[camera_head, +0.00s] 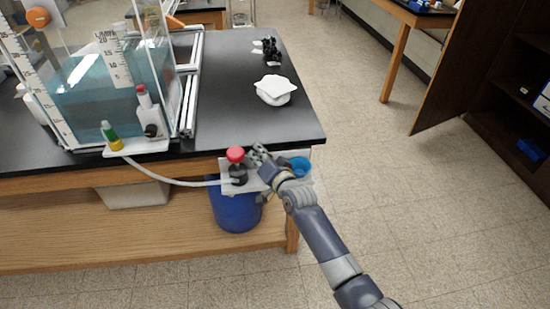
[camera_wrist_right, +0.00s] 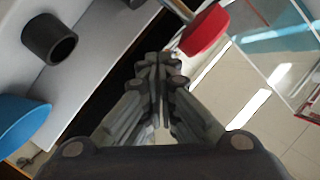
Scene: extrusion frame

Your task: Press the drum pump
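The drum pump has a red knob (camera_head: 235,155) on a dark body (camera_head: 238,175). It stands above a blue drum (camera_head: 235,210) at the table's front edge. My right gripper (camera_head: 258,153) is just right of the red knob, at about its height, and looks apart from it. In the right wrist view its fingers (camera_wrist_right: 160,72) meet at the tips with nothing between them. The red knob (camera_wrist_right: 206,30) shows there beyond the fingertips, up and to the right. My left gripper is not in view.
A white bracket (camera_head: 228,188) and a blue round part (camera_head: 300,165) are beside my right gripper. A pale hose (camera_head: 180,183) runs left to a clear tank (camera_head: 90,90) of liquid. Bottles stand by the tank.

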